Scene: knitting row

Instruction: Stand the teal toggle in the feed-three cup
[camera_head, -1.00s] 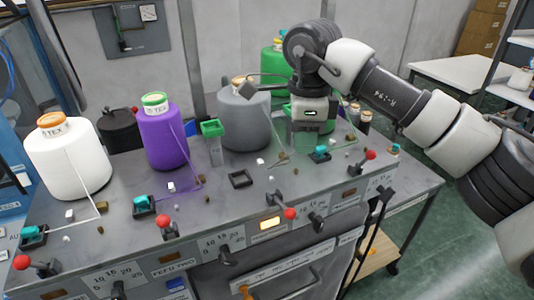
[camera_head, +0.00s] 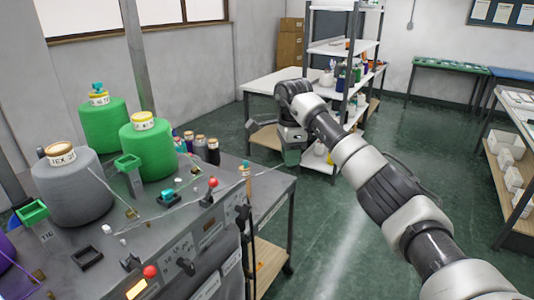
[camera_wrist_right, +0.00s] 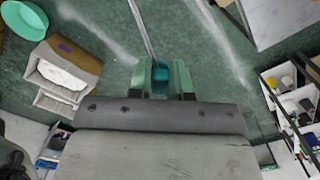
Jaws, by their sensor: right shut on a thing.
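My right gripper (camera_head: 292,157) hangs out over the floor, to the right of the machine and clear of it. In the right wrist view its green fingers (camera_wrist_right: 160,80) are shut on a small teal piece, the teal toggle (camera_wrist_right: 161,74). The toggle cannot be made out in the head view. A dark square cup (camera_head: 87,257) in the machine top, in the third position along the row, is empty; I take it as the feed-three cup. Another teal toggle (camera_head: 168,195) stands in the cup to its right. My left gripper is not in view.
A grey cone (camera_head: 72,190) and green cones (camera_head: 150,150) stand behind the cups. Red-knobbed levers (camera_head: 150,271) line the machine's front. A white table (camera_head: 270,82) and a shelf rack (camera_head: 345,50) stand beyond the gripper. Open floor (camera_head: 340,225) lies right of the machine.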

